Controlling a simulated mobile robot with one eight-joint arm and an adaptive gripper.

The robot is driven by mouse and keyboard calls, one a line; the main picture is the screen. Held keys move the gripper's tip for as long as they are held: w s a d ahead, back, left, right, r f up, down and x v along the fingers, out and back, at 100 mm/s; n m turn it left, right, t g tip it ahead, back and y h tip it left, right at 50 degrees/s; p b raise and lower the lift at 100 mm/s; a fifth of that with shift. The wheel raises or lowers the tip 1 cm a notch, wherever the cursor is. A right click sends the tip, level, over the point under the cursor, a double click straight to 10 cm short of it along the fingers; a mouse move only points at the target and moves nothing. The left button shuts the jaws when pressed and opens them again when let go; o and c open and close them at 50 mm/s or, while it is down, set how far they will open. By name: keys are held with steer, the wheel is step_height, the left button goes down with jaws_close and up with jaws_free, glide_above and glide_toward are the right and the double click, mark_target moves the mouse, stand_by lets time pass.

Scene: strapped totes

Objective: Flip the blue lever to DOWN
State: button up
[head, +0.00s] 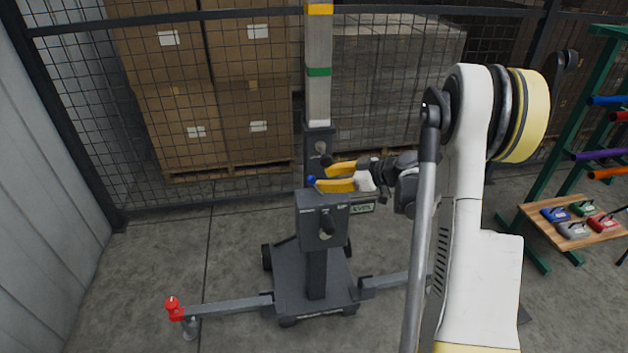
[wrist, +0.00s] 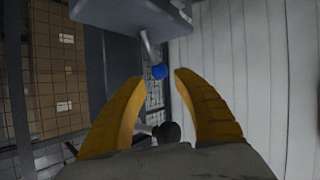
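The blue lever's round knob (head: 312,180) shows at the top left of the grey box (head: 322,222) on the wheeled stand. In the wrist view the blue knob (wrist: 160,72) sits at the end of a short metal rod from the grey housing (wrist: 135,15). My gripper (head: 322,175) has two yellow fingers, which point left just above the box. In the wrist view the gripper (wrist: 159,77) is open, with the knob in line with the gap at the fingertips. I cannot tell whether either finger touches the knob.
A black knob (wrist: 167,132) shows lower between the fingers. The stand's mast (head: 318,70) rises behind the gripper. A black handle (head: 327,222) is on the box front. Wire fencing (head: 80,110) and boxes stand behind; a green rack (head: 570,130) is at right.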

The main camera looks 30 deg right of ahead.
steer(key=v, duration=0.6)
steer(key=shift+s, duration=0.1)
stand_by(0.3)
